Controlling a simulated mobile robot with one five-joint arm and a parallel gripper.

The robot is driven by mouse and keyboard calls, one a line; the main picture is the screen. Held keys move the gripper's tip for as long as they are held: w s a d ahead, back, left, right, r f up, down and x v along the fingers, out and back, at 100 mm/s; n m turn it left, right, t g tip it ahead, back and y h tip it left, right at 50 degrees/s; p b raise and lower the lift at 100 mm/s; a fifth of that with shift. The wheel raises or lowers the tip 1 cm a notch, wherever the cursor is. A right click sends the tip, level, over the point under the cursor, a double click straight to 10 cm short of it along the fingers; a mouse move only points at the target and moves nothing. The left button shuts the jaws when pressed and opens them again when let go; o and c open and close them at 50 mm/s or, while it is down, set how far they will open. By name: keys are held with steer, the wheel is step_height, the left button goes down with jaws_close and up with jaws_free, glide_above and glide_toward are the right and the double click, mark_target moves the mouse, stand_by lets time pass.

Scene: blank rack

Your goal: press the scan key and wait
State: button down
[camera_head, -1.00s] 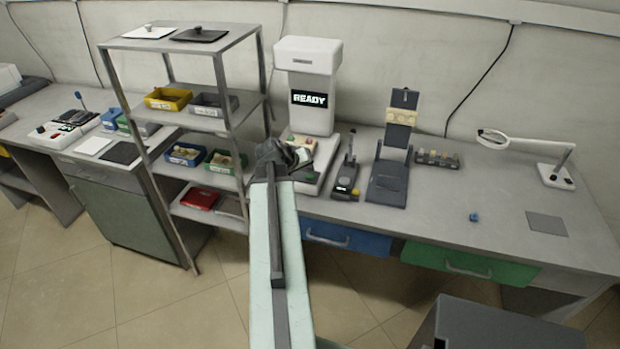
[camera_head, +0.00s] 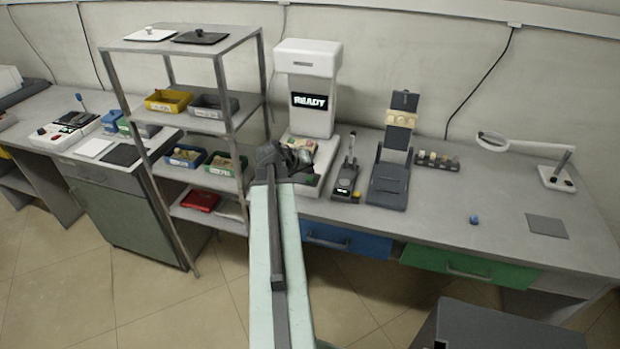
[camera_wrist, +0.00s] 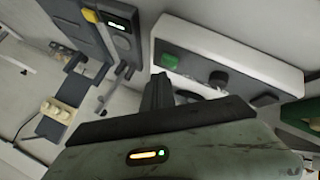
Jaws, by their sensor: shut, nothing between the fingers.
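The white scanner (camera_head: 311,88) stands at the back of the bench, with READY on its dark screen (camera_head: 309,99). Its white base shows in the wrist view (camera_wrist: 240,58) and carries a raised green key (camera_wrist: 170,61), a dark round knob (camera_wrist: 218,79) and a darker piece (camera_wrist: 264,100). I cannot read a label on the green key. My gripper (camera_head: 296,158) is over the front of the base in the head view. In the wrist view its shut, empty fingers (camera_wrist: 158,82) end close beside the green key. I cannot tell whether they touch it.
A dark device with a yellow button (camera_head: 345,182) and a grey fixture (camera_head: 389,185) stand right of the scanner. A shelf rack (camera_head: 228,105) with bins stands close on the left. A magnifier lamp (camera_head: 555,177) is far right. The front right bench is mostly clear.

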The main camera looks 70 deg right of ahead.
mark_target(308, 179)
steer(key=shift+f, duration=0.1)
stand_by(0.7)
steer(key=shift+f+b, duration=0.3)
steer(key=shift+b, duration=0.1)
steer(key=shift+f+b, duration=0.5)
stand_by(0.5)
steer(key=shift+r, duration=0.15)
steer(key=shift+r+p, duration=0.8)
steer(key=shift+p, duration=0.15)
step_height(308, 179, up, 5)
steer(key=p, duration=0.5)
steer(key=shift+r, duration=0.1)
